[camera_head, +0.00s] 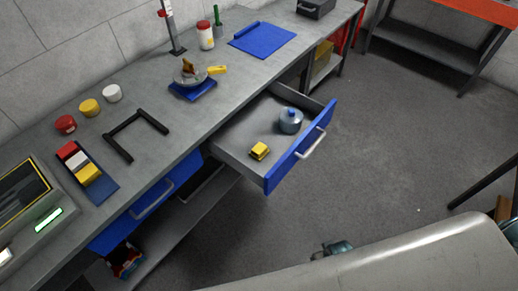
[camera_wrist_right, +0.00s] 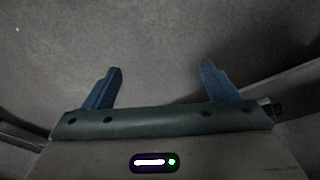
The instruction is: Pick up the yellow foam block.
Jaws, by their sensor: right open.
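A small yellow block (camera_head: 259,150) lies on the floor of the open drawer (camera_head: 233,136). Another yellow block (camera_head: 88,174) lies at the near end of a blue tray, beside a white and a red one. I cannot tell from the look alone which of the two is foam. My right gripper (camera_wrist_right: 160,75) is open and empty in the right wrist view, with only grey floor beyond its two blue fingers. No block shows in that view. My left gripper is not in view.
A grey-blue lidded pot (camera_head: 290,121) stands in the drawer, right of the yellow block. The drawer's blue front (camera_head: 300,150) has a bar handle. A black U-shaped frame (camera_head: 135,135), jars and a pan stand on the workbench (camera_head: 150,90). The floor right of the drawer is clear.

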